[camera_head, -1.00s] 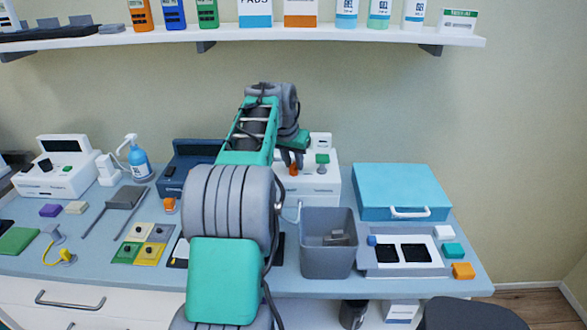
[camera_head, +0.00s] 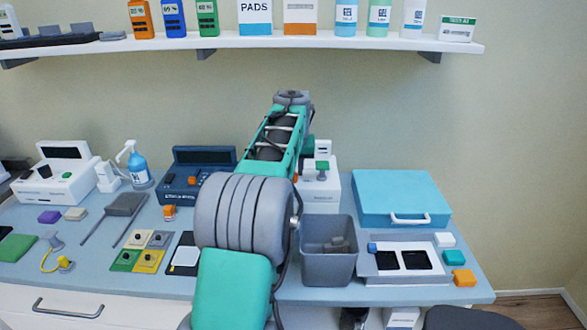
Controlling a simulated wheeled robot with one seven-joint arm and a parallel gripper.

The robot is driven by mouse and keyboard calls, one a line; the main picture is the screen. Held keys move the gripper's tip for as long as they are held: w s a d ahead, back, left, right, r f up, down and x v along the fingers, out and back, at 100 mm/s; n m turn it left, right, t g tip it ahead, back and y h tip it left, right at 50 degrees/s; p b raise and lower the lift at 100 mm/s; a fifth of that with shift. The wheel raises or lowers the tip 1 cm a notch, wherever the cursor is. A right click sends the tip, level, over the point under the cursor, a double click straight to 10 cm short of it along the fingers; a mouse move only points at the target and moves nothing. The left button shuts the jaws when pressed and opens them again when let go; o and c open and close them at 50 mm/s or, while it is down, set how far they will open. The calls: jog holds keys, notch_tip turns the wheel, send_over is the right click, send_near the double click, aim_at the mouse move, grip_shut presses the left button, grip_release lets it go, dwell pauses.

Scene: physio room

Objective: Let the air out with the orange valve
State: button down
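A white device (camera_head: 321,199) stands at the back of the table, partly hidden by my arm. It has a green knob (camera_head: 322,172) on its upper part. A small orange part (camera_head: 295,177), which looks like the orange valve, shows as a sliver at my arm's edge. My arm reaches up and over the table in front of the device. My gripper is hidden behind my own arm links, so I cannot see its fingers or whether it touches the valve.
A grey bin (camera_head: 328,266) stands in front of the white device. A teal case (camera_head: 401,194) lies at the right. A dark blue device (camera_head: 190,185) with an orange knob stands at the left. A shelf (camera_head: 240,43) runs above.

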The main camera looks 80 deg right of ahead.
jog(key=c, duration=1.5)
grip_release()
jog(key=v, duration=0.7)
jog(key=shift+a+r, duration=0.2)
jog(key=shift+r, duration=0.15)
